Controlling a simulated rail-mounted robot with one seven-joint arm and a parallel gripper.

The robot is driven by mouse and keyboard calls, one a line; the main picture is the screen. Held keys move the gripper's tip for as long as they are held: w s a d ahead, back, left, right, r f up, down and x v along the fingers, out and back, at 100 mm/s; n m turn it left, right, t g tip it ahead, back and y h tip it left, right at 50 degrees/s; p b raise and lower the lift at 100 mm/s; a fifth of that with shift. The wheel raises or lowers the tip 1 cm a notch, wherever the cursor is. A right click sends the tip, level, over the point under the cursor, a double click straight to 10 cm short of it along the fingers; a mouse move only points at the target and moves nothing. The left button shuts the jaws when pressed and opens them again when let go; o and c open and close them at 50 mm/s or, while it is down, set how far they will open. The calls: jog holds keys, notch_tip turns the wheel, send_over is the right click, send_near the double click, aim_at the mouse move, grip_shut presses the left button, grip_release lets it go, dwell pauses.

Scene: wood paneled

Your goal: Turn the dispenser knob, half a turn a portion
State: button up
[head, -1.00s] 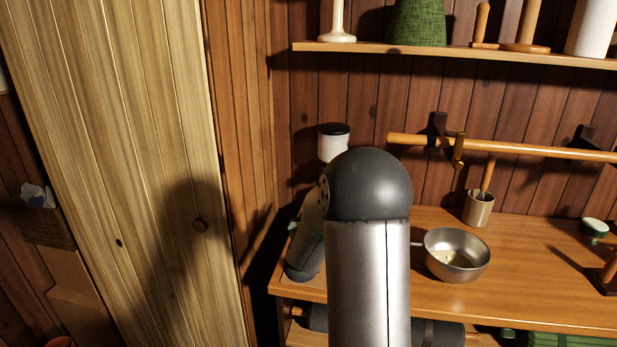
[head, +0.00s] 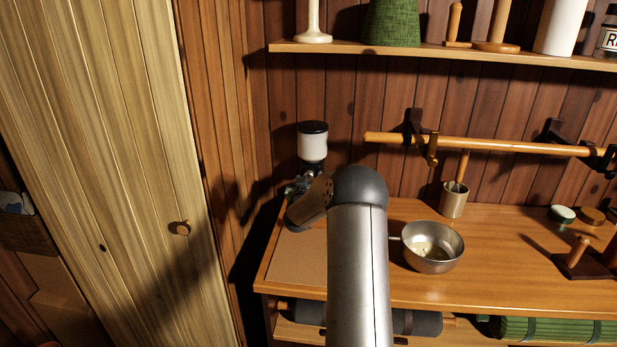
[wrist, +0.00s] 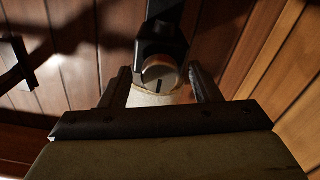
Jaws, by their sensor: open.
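The dispenser (head: 313,147) stands against the wall at the back left of the counter. It has a white container with a black lid; its lower part is mostly hidden behind my arm. In the wrist view a round grey knob (wrist: 160,74) with a dark slot mark sits on a black body (wrist: 162,42). My gripper (wrist: 159,68) is open, with one finger on each side of the knob. I cannot tell whether either finger touches it. In the head view my gripper (head: 300,188) is small and partly hidden in front of the dispenser.
A metal pan (head: 433,247) with pale bits inside sits right of my arm on the wooden counter (head: 490,265). A wooden rail (head: 480,145) crosses the wall above a utensil cup (head: 453,199). A laden shelf (head: 440,52) hangs higher. A wooden door (head: 120,170) is at left.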

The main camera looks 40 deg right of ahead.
jog(key=shift+w+d, duration=0.15)
jog(key=c, duration=1)
jog(key=shift+f+m+b, duration=0.15)
jog(key=shift+m+b, duration=0.25)
jog(key=shift+b, duration=0.5)
